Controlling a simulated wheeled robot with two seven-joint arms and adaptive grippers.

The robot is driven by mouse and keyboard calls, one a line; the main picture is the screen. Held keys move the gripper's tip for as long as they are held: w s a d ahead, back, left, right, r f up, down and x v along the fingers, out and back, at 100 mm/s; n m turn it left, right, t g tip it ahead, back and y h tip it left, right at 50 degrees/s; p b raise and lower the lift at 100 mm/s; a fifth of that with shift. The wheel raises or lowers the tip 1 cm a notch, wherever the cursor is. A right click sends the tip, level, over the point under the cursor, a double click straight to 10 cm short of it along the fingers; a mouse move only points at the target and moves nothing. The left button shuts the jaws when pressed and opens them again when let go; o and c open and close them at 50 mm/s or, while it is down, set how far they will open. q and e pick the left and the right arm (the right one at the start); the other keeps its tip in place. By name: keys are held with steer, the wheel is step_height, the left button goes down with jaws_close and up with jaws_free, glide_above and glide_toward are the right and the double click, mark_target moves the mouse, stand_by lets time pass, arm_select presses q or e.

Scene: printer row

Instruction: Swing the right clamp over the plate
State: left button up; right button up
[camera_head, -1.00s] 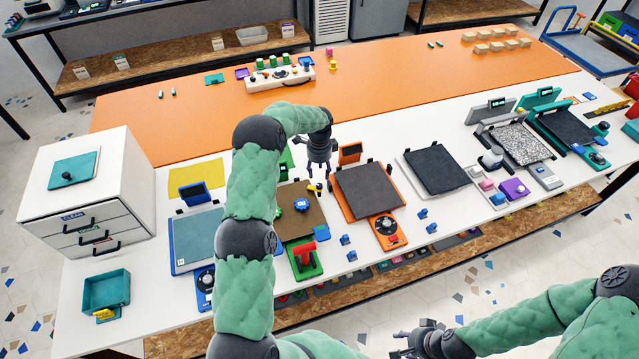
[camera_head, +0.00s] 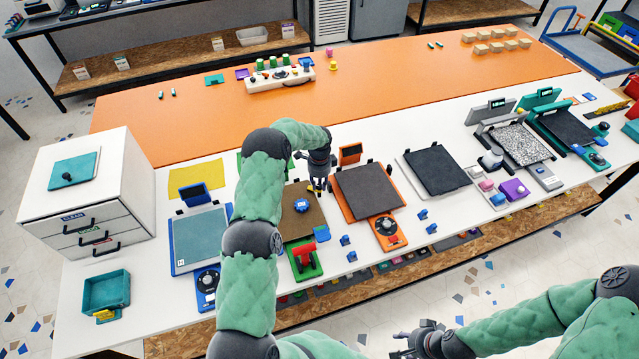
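A brown plate (camera_head: 297,224) lies on the green-framed station left of centre, with a small blue piece (camera_head: 302,206) on it. My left gripper (camera_head: 318,187) points down at the plate's back right corner, where the yellow-and-black right clamp stood in view a second ago. The gripper now covers that clamp, so its position and any contact are hidden. The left gripper's fingers look close together, but whether they are shut on the clamp is too small to tell. My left arm covers the plate's left side. My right gripper (camera_head: 402,343) is empty and open at the bottom, away from the table.
A red-handled green device (camera_head: 306,257) stands in front of the plate. An orange-framed station (camera_head: 368,190) is close on the right, and a blue-framed station (camera_head: 198,240) on the left. A white drawer unit (camera_head: 133,190) stands far left. The orange surface behind is mostly clear.

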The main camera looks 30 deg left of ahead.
arm_select(q)
jaws_close()
steer(key=n+b, duration=0.3)
steer(key=shift+f, duration=0.15)
steer(key=shift+n+b, duration=0.65)
steer(key=shift+n, duration=0.45)
steer(key=shift+n+b, duration=0.5)
steer(key=shift+n, duration=0.6)
steer(key=shift+r, duration=0.2)
steer(key=o, duration=0.9)
jaws_free()
steer(key=shift+w, duration=0.1)
